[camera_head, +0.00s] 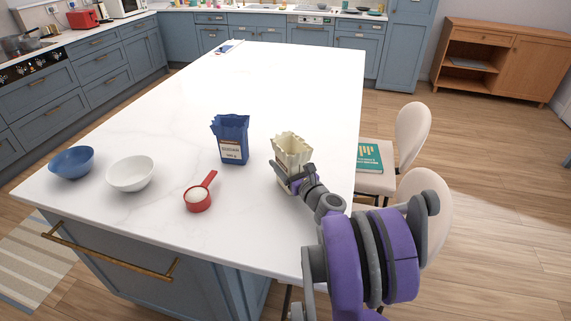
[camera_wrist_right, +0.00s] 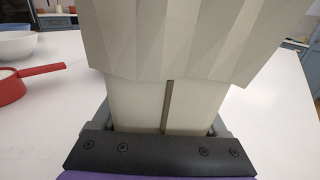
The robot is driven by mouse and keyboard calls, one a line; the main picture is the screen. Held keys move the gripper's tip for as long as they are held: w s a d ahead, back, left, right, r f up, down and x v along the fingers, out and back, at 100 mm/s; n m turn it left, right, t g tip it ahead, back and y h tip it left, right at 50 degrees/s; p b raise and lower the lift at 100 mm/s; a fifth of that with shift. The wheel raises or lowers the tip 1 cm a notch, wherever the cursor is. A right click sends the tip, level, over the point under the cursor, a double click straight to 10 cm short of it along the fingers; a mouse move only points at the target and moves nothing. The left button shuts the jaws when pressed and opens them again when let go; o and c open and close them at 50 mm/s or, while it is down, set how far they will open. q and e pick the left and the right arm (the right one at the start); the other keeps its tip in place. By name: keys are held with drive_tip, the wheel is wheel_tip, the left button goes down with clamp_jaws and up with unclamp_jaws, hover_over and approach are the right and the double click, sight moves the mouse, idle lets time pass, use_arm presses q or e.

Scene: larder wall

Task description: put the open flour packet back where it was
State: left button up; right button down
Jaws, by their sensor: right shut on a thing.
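A cream paper packet (camera_head: 291,152) with a crumpled open top is upright over the right side of the white island top. My right gripper (camera_head: 297,182) is shut around its lower part. In the right wrist view the packet (camera_wrist_right: 190,45) fills the middle, between the two fingers. I cannot tell if its base touches the worktop. A blue packet (camera_head: 232,139) with an open, jagged top and a pale label stands to its left, apart from it. The label is too small to read surely. My left gripper is out of view.
A red scoop (camera_head: 199,199) with white contents lies front of the blue packet. A white bowl (camera_head: 131,174) and a blue bowl (camera_head: 72,163) stand at the left. Chairs, one holding a green book (camera_head: 369,158), stand at the right.

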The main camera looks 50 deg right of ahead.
sight(291, 166)
drive_tip(key=shift+f, duration=0.15)
unclamp_jaws()
drive_tip(key=shift+r, duration=0.2)
drive_tip(key=shift+s+a+r, duration=0.1)
drive_tip(key=shift+s, duration=0.15)
drive_tip(key=v, duration=1.1)
drive_tip(key=shift+s+a, duration=0.15)
drive_tip(key=shift+s, duration=0.1)
